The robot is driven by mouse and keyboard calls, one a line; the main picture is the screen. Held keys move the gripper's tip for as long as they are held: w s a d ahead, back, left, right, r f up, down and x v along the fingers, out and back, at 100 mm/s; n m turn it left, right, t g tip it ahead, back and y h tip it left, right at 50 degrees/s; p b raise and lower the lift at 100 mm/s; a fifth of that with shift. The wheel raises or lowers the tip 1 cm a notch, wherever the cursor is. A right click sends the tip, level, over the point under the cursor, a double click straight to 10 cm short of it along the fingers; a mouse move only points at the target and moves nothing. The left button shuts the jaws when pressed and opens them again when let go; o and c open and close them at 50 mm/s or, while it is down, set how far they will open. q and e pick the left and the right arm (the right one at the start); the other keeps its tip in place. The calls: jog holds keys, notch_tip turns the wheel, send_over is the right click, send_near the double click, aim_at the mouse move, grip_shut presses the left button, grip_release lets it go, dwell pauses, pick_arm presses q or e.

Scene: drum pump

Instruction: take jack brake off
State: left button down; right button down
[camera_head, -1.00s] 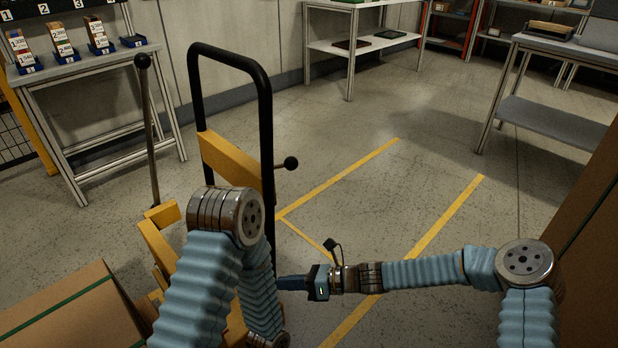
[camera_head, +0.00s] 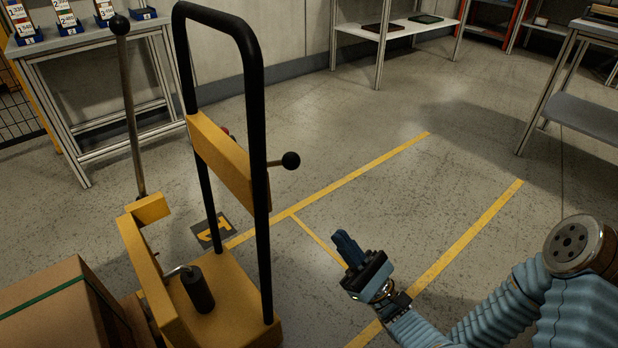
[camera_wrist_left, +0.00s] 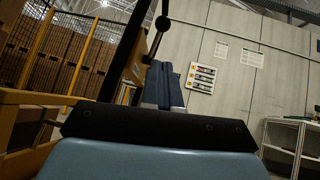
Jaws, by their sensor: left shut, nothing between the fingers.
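The yellow jack (camera_head: 225,160) has a black tubular frame (camera_head: 262,200) and stands left of centre. A short rod with a black ball knob (camera_head: 290,160) sticks out to the right of the frame. A tall grey lever (camera_head: 130,115) with a black ball top stands at its left, and a bent crank with a black grip (camera_head: 198,290) is low inside. I cannot tell which is the brake. My left gripper (camera_head: 345,245) is shut and empty, right of the frame and apart from it. In the left wrist view its fingers (camera_wrist_left: 163,85) appear below a ball knob (camera_wrist_left: 162,23). My right gripper is not in view.
A brown box (camera_head: 55,310) with a green strap lies at the lower left. Grey workbenches (camera_head: 105,45) stand at the back left and right (camera_head: 585,115). Open floor with yellow lines (camera_head: 470,235) lies right of the jack.

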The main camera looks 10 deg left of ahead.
pick_arm(q)
jog(key=shift+d+r, duration=0.3)
jog(key=shift+d, duration=0.1)
send_near(271, 164)
jog(key=r, duration=0.5)
jog(key=shift+w+d+r, duration=0.2)
jog(key=shift+d+r, duration=0.15)
jog(key=shift+r, duration=0.05)
